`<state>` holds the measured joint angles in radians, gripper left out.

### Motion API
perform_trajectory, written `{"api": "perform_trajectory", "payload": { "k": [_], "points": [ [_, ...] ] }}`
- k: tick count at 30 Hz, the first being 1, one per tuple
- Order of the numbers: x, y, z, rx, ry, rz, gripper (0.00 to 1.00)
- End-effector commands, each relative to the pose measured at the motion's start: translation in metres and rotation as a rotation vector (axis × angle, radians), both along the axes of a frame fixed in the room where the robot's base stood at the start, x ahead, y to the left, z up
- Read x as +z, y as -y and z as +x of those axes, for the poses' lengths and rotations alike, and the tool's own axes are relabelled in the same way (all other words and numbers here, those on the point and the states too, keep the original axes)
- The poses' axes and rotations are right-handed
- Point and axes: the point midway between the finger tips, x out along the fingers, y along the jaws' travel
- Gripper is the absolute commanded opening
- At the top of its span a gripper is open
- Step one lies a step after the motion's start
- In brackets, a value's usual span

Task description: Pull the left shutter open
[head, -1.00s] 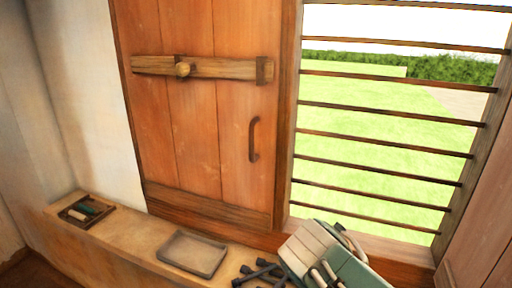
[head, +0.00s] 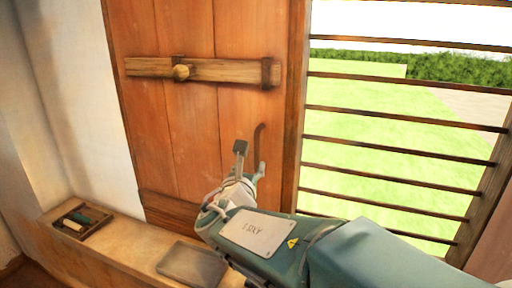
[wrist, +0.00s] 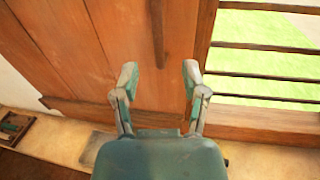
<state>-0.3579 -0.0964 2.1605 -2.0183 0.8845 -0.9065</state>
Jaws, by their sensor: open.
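The left shutter (head: 188,120) is a wooden plank panel, closed in its frame. A dark curved pull handle (head: 258,140) is on its right part; its lower end is hidden by a fingertip in the head view. My gripper (head: 250,158) is open and empty in front of the handle. In the wrist view, the handle (wrist: 157,35) points down between the spread fingertips of my gripper (wrist: 160,71); I cannot tell how far off it is.
A barred window opening (head: 395,120) is right of the shutter. The ledge (head: 140,245) below holds a small tray with spools (head: 80,221) at left and a shallow grey tray (head: 192,264) near my arm. A white wall (head: 85,110) is at left.

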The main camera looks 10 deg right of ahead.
Motion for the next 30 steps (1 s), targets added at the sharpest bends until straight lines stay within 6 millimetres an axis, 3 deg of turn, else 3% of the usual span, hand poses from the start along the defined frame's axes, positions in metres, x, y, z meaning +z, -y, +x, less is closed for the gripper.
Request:
{"api": "perform_trajectory", "payload": {
  "k": [5, 19, 30],
  "points": [
    [0.001, 0.003, 0.013, 0.006, -0.001, -0.017, 0.57],
    [0.000, 0.036, 0.087, 0.005, -0.002, -0.012, 0.57],
    [0.000, 0.041, 0.100, 0.006, -0.001, -0.013, 0.57]
  ]
}}
